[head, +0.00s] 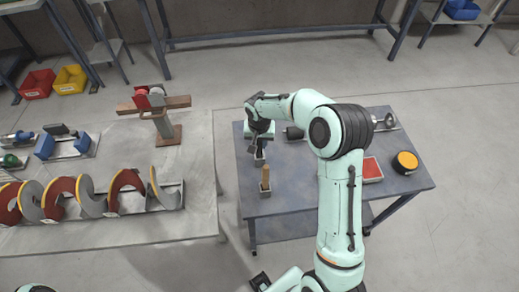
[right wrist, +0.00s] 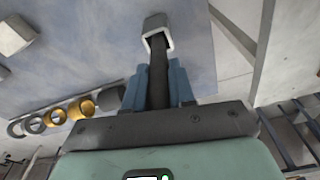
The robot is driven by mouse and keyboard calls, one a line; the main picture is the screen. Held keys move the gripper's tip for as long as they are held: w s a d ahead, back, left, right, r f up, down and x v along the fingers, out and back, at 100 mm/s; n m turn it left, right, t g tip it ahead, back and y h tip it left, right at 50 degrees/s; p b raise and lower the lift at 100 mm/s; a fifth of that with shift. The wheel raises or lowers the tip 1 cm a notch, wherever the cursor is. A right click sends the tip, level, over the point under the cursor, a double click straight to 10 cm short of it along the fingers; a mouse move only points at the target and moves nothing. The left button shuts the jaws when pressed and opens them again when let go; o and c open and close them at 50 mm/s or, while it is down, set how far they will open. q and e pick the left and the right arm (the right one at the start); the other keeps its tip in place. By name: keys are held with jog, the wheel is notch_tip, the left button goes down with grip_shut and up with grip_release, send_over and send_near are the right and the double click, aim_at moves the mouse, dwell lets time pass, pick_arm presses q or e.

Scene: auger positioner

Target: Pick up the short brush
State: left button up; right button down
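My right gripper (head: 259,140) reaches down over the left part of the blue-grey table. In the right wrist view its blue fingers (right wrist: 158,88) lie close against both sides of a dark upright handle (right wrist: 158,72), and look shut on it. The handle's far end sits in a small pale square holder (right wrist: 157,30); its bristles are hidden. I cannot tell by length whether this is the short brush. A wooden-handled piece (head: 265,176) stands upright in another holder, just in front of the gripper. My left gripper cannot be made out.
The blue-grey table (head: 290,205) also holds a red-topped block (head: 372,168), a black-and-orange round piece (head: 405,161) and a metal part (head: 386,122) at the back right. A larger grey table (head: 130,235) to the left carries a red-and-grey auger (head: 90,199).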

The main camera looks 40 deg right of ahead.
pick_arm(q)
jog(key=shift+w+r+p, duration=0.45)
jog(key=shift+r+p, duration=0.05)
jog(key=shift+r, duration=0.15)
jog(key=shift+w+r+p, duration=0.4)
jog(key=shift+r+p, duration=0.05)
jog(key=shift+r, duration=0.15)
pick_arm(e)
notch_tip(320, 180, up, 20)
